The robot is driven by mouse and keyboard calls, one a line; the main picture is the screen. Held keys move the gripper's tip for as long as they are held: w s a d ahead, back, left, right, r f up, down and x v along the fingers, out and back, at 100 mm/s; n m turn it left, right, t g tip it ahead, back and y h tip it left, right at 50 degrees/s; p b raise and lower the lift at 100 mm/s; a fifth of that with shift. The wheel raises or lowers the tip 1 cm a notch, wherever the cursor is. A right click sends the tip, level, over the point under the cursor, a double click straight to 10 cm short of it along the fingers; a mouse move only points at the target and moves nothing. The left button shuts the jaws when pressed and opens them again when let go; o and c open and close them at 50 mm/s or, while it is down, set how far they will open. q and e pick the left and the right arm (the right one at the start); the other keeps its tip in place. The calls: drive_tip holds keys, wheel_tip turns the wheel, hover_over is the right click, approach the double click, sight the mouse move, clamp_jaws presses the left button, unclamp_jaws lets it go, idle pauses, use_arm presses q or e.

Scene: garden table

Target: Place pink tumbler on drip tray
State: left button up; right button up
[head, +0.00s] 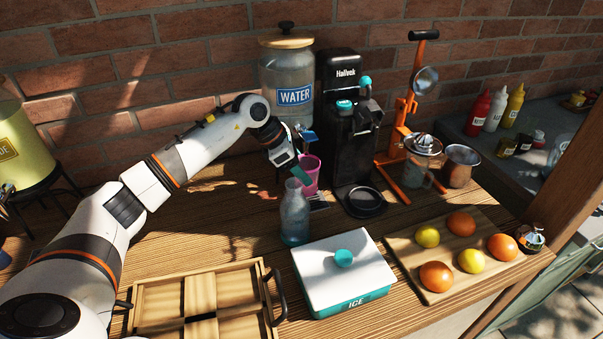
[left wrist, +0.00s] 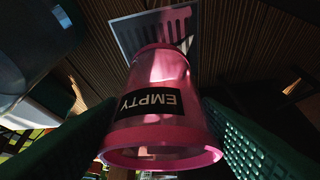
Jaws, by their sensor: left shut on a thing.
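The pink tumbler (head: 311,174) is between the fingers of my left gripper (head: 303,167), in front of the water dispenser in the head view. The left wrist view shows the tumbler (left wrist: 160,88) with a black EMPTY label and its wide rim toward the camera. Green finger pads flank it, shut on it. The slatted drip tray (head: 319,203) lies on the table below the tumbler. In the left wrist view the tumbler's base overlaps the drip tray (left wrist: 126,32); I cannot tell whether they touch. My right gripper is not in view.
The glass water dispenser (head: 286,75) stands behind the gripper. A black coffee machine (head: 346,140) is right of the tray. A clear bottle (head: 294,215) stands close in front. A white ice box (head: 330,262), wooden tray (head: 147,298) and fruit board (head: 407,253) occupy the front.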

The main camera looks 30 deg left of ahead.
use_arm(q)
wheel_tip(320, 180, down, 3)
drive_tip(key=shift+f+p, duration=0.15)
drive_tip(key=shift+p, duration=0.65)
drive_tip(key=shift+f+b, duration=0.3)
drive_tip(key=o, duration=1)
drive_tip(key=shift+r, duration=0.15)
drive_tip(key=shift+r, duration=0.1)
drive_tip(key=b+v, duration=0.3)
drive_tip(key=v, duration=0.9)
drive_tip(key=shift+w, duration=0.1)
